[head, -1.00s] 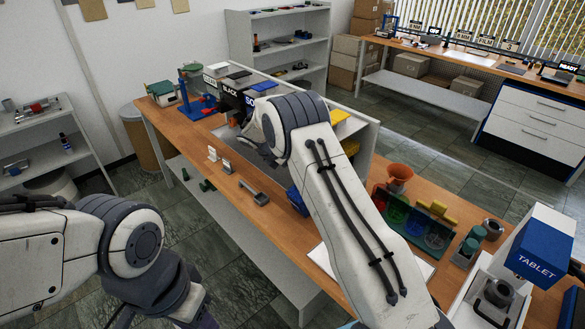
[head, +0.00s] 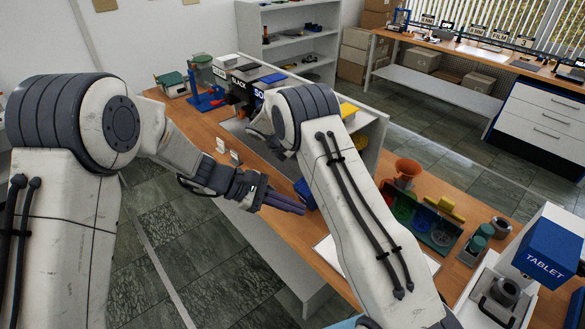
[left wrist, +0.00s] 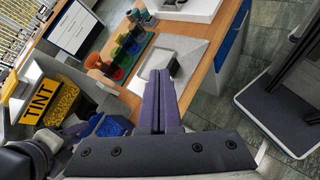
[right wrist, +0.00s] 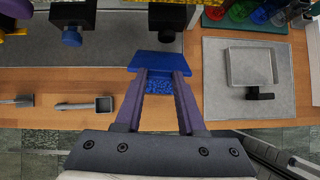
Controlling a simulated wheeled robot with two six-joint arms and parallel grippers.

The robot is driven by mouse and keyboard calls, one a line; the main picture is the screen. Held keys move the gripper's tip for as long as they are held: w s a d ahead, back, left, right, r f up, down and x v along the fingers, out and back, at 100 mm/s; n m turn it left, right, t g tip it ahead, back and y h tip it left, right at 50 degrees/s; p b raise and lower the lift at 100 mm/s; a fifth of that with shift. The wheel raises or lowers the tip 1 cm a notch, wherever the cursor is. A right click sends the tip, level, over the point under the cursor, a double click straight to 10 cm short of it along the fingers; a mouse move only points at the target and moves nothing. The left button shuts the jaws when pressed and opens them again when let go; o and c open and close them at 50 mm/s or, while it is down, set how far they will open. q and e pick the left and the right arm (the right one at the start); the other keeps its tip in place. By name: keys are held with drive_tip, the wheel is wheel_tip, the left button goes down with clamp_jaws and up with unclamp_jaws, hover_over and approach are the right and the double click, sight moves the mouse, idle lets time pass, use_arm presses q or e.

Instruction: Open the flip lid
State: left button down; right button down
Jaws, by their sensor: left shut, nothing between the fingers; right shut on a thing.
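No thing I can name for certain as the flip lid shows. A shallow pale box (right wrist: 255,68) with a dark tab (right wrist: 260,94) lies on a grey mat at the right of the right wrist view; whether it is hinged I cannot tell. The dark tab also shows in the left wrist view (left wrist: 174,67). My left gripper (head: 303,208) is shut and empty above the bench's front edge, its fingers pointing towards the mat in the left wrist view (left wrist: 159,74). My right gripper (right wrist: 160,78) is shut on a blue container (right wrist: 157,64) with speckled blue contents; my arm mostly hides it in the head view.
A blue and white TABLET machine (head: 547,255) stands at the right. An orange funnel (head: 406,170) and a rack of coloured discs (head: 420,220) stand on the bench. Grey scoops (right wrist: 90,104) lie at the left of the right wrist view. My right arm crosses the bench.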

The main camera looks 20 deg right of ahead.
use_arm(q)
drive_tip(key=w+a+f+n+t+h, duration=0.2)
drive_tip(key=w+f+n+t, duration=0.3)
drive_tip(key=w, duration=0.5)
drive_tip(key=w+a+f+n+t+h, duration=0.2)
drive_tip(key=w+f+n+t, duration=0.2)
drive_tip(key=w+f+n, duration=0.45)
drive_tip(key=w+d+r, duration=0.1)
drive_tip(key=w+d, duration=0.1)
drive_tip(key=d, duration=0.4)
drive_tip(key=w+d+r+m, duration=0.1)
drive_tip(key=w+d+r, duration=0.1)
drive_tip(key=d, duration=0.4)
drive_tip(key=shift+w+d+r, duration=0.15)
drive_tip(key=shift+w, duration=0.45)
